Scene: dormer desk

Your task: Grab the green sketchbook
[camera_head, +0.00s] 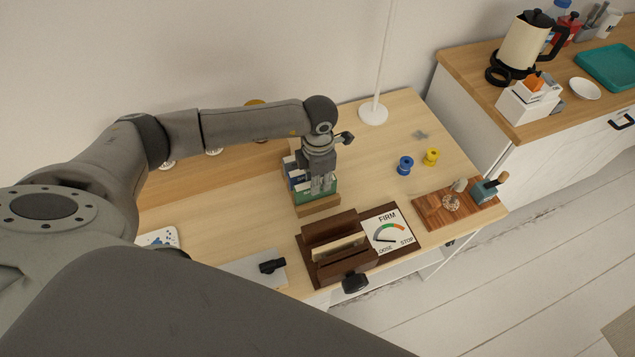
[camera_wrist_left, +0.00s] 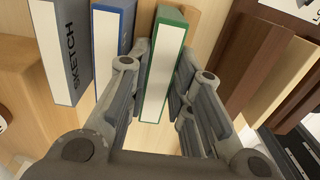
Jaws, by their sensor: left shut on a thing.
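The green sketchbook (camera_wrist_left: 165,60) stands upright between the fingers of my left gripper (camera_wrist_left: 160,90) in the left wrist view, its pale page edge facing the camera. The left gripper is shut on it. In the head view the left gripper (camera_head: 318,185) reaches down over the row of books, and part of the green cover (camera_head: 332,188) shows beside it. A blue book (camera_wrist_left: 114,45) and a grey book marked SKETCH (camera_wrist_left: 64,50) stand to the left in the wrist view. My right gripper cannot be made out.
A lamp base (camera_head: 373,113), blue spool (camera_head: 405,165) and yellow spool (camera_head: 431,156) are to the right. Bare desk (camera_head: 370,160) lies between.

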